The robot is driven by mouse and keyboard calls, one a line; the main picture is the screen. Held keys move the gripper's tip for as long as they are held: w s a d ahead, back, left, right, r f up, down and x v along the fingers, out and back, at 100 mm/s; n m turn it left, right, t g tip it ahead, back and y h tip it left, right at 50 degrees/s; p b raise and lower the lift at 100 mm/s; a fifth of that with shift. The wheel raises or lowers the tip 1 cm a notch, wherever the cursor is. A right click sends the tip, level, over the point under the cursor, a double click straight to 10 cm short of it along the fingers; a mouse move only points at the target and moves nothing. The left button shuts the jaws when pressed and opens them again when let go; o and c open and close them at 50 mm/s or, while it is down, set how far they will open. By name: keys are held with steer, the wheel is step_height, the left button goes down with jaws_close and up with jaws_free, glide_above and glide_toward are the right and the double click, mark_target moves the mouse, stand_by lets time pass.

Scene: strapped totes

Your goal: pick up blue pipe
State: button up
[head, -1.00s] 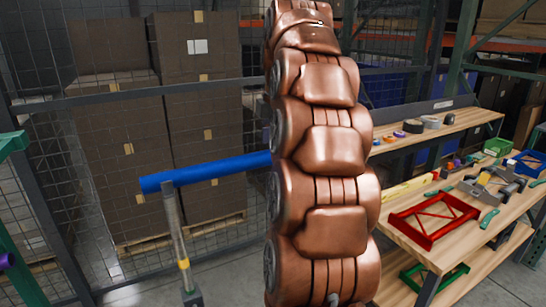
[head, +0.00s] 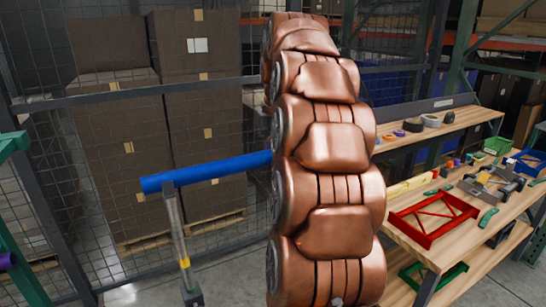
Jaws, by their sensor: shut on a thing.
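The blue pipe (head: 215,170) shows at the left of my copper-coloured arm, nearly level and rising slightly to the right. Its right end passes out of sight behind my arm. A slim grey post (head: 176,225) with a yellow band reaches up to the pipe near its left end; I cannot tell whether they touch. My gripper is not in view, hidden behind my arm or outside the picture, so its hold on the pipe is not visible.
At right, a wooden workbench (head: 405,215) holds a red frame (head: 433,218), tape rolls and small tools. A green frame (head: 435,282) lies on its lower shelf. Stacked brown boxes (head: 115,150) stand behind wire mesh at left. A green upright (head: 20,260) stands at far left.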

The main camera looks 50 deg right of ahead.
mark_target(272, 150)
jaws_close()
steer(key=shift+r, duration=0.15)
steer(key=shift+r+b, duration=0.6)
steer(key=shift+r, duration=1.1)
steer(key=s+a+b, duration=0.1)
steer(key=s+a, duration=0.3)
steer(key=s, duration=0.3)
steer(key=s+a+r+b, duration=0.1)
steer(key=s+a, duration=0.3)
steer(key=s, duration=0.2)
steer(key=shift+s+a+r+b, duration=0.15)
steer(key=shift+s+r+b, duration=0.05)
steer(key=shift+s+b, duration=0.15)
